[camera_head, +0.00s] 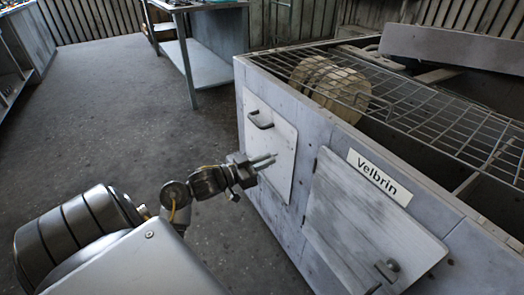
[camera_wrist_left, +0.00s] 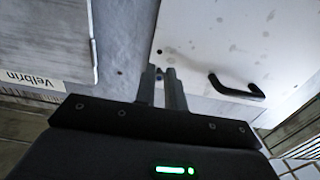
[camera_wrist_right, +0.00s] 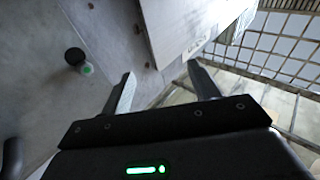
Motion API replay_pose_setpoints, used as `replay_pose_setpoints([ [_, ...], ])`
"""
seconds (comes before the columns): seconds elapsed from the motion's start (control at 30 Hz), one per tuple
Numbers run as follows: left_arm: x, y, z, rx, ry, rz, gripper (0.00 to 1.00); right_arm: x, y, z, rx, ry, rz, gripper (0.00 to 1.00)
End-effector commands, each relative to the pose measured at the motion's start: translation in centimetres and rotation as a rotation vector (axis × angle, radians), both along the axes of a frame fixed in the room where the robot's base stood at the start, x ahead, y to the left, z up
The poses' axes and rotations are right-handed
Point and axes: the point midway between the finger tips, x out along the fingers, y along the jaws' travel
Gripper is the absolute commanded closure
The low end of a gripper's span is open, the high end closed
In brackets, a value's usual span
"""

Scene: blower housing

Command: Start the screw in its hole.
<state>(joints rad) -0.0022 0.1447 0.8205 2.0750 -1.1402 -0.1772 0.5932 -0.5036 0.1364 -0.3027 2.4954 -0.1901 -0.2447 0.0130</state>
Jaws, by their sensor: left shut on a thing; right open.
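My left gripper (camera_head: 264,162) is in front of the pale cover panel with a black handle (camera_head: 284,143). In the left wrist view its fingers (camera_wrist_left: 160,84) are nearly together, with a small dark thing between the tips that is probably the screw (camera_wrist_left: 159,74); most of it is hidden. A small dark hole (camera_wrist_left: 159,51) shows in the panel just beyond the fingertips, and another dark spot (camera_wrist_left: 120,72) lies on the housing wall. I cannot tell whether the screw touches a hole. My right gripper (camera_wrist_right: 163,84) is open and empty; it is out of the head view.
The housing (camera_head: 440,240) carries a lower door and a Velbrin label (camera_head: 379,177). A wire grille (camera_head: 420,105) lies on top. The right wrist view shows a black knob with a green spot (camera_wrist_right: 77,60) on a grey wall.

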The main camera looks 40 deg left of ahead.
Motion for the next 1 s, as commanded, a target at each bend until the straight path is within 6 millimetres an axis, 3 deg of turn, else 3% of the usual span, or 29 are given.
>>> replay_pose_setpoints([
  [0.37,2.7,-0.8,0.0,-0.001,0.000,-0.001,0.99,-0.7,-0.3,3.4,0.134,-0.240,0.008,0.39],
  [0.63,4.4,-1.3,0.0,-0.001,0.001,-0.001,0.99,-0.6,-0.4,3.5,0.136,-0.241,0.006,0.39],
  [1.0,4.8,-1.5,0.0,0.000,0.001,0.000,0.99,-0.6,-0.4,3.5,0.136,-0.242,0.006,0.39],
])
